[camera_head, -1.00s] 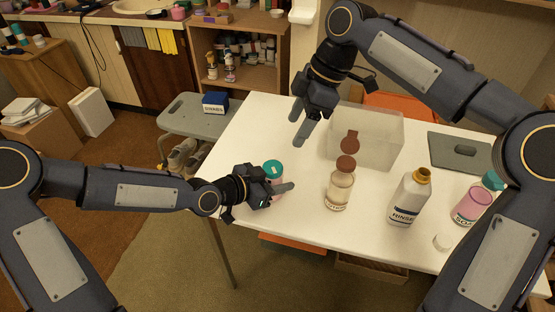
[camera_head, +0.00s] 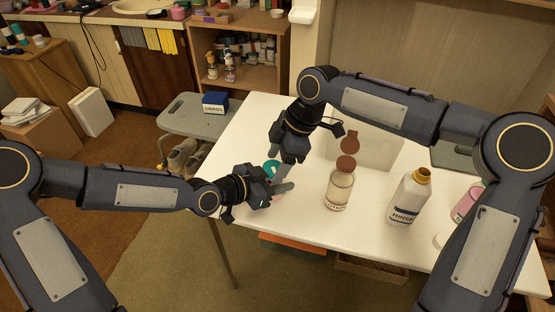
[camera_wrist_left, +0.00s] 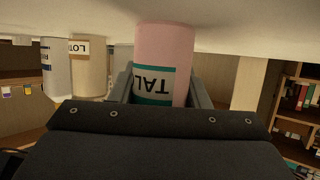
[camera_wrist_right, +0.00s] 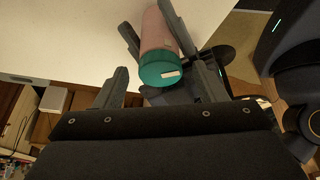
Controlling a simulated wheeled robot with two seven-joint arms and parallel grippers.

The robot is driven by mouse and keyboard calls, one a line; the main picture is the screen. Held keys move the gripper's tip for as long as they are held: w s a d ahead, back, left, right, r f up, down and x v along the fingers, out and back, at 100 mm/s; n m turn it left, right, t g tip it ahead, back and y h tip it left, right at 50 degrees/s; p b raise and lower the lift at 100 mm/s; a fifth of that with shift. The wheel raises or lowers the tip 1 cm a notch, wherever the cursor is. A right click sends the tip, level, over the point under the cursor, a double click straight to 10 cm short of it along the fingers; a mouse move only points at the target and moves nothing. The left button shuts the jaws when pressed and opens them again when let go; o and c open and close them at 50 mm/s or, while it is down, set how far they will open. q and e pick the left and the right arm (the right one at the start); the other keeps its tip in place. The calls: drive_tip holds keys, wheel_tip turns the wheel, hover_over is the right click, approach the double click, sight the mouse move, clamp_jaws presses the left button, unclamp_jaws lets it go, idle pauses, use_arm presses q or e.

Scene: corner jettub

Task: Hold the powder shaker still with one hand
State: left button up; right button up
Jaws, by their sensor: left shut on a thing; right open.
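The powder shaker is a pink cylinder with a teal cap (camera_head: 271,168) near the table's left edge. In the left wrist view its pink body (camera_wrist_left: 165,48) carries a label reading "TAL" and stands between my left fingers. My left gripper (camera_head: 280,190) is shut on its body from the left. My right gripper (camera_head: 288,165) is open above and beside the shaker, partly hiding it in the head view. In the right wrist view the teal cap (camera_wrist_right: 168,72) lies beyond and between my open right fingers, and the left gripper's fingers flank the pink body.
A clear bottle with a brown cap (camera_head: 339,186), a white rinse bottle (camera_head: 408,200) and a pink bottle (camera_head: 466,204) stand to the right on the white table (camera_head: 300,232). A translucent bin (camera_head: 378,152) stands behind them. A grey stool (camera_head: 196,118) is at the far left.

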drive_tip(key=c, duration=1)
drive_tip(key=m+t, duration=0.1)
drive_tip(key=m, duration=0.2)
drive_tip(key=shift+s, duration=0.15)
drive_tip(key=o, duration=1)
drive_tip(key=v, duration=1.2)
